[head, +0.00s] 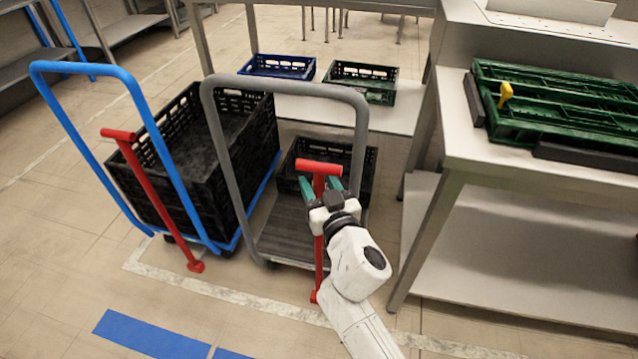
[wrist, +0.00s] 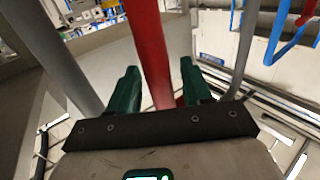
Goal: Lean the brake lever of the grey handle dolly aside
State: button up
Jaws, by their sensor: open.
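The grey handle dolly (head: 209,130) stands in the middle of the head view, with a dark deck and a grey hoop handle. Its red brake lever (head: 318,250) has a T-shaped top and stands close to upright near the handle's right side. My gripper (head: 321,184) is open at the upper part of this lever, just below the T-bar. In the wrist view the red lever (wrist: 150,50) passes between the two green fingertips of my gripper (wrist: 157,90), with a visible gap to the right finger. Whether either finger touches it I cannot tell.
A blue handle dolly (head: 190,190) with a black crate (head: 250,185) and its own red lever (head: 155,195) stands to the left. A small black crate (head: 290,170) sits on the grey dolly. A metal table (head: 465,155) with green crates (head: 570,140) stands close on the right.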

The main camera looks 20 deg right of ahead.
grip_shut()
dwell(0.4)
